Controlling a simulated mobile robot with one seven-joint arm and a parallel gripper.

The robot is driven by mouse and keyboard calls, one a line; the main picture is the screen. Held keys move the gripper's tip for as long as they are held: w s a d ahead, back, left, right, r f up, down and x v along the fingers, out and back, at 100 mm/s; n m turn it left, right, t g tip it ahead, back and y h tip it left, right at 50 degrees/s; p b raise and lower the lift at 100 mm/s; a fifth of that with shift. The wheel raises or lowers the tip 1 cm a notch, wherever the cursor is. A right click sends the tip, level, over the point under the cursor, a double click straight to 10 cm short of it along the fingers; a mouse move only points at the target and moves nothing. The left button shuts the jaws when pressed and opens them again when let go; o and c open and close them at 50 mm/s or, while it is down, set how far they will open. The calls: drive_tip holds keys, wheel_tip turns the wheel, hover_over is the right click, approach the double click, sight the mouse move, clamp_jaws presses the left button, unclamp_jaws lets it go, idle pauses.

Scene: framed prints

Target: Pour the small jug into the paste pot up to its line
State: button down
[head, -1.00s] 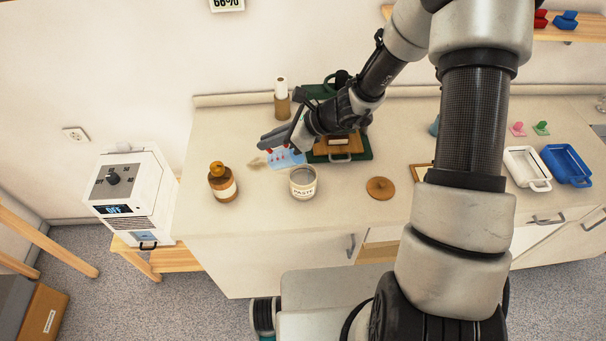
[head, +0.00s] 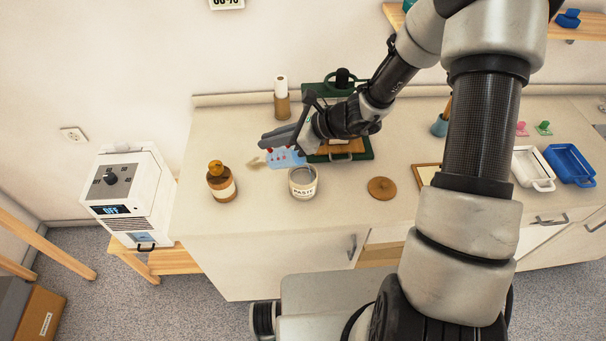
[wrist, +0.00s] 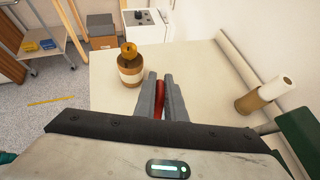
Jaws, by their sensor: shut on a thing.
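The paste pot (head: 303,184), a pale open tin marked PASTE, stands upright near the counter's front edge, with a greyish inside. My gripper (head: 272,138) is above the counter, behind the pot and a little to its left. In the wrist view my gripper (wrist: 159,82) is shut on a red thing (wrist: 159,101), mostly hidden between the fingers. I cannot tell whether this is the small jug. No other jug is clear. The pot's line cannot be made out, and the pot is not seen in the wrist view.
A brown bottle (head: 222,185) with an orange stopper stands left of the pot. A blue print (head: 285,158) lies behind the pot. A green press (head: 362,152) is behind right, a round brown disc (head: 382,188) right, and a paper roll (head: 281,87) at the back.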

drive_tip(key=shift+s+d+f+t+y+b, duration=0.2)
drive_tip(key=shift+d+y+b, duration=0.35)
drive_tip(key=shift+b, duration=0.55)
drive_tip(key=shift+s+d+t+y+b, duration=0.1)
drive_tip(key=shift+d+t+y+b, duration=0.25)
drive_tip(key=shift+y+b, duration=0.55)
idle(1.8)
drive_tip(key=shift+d+r+b, duration=0.1)
drive_tip(key=shift+b, duration=0.3)
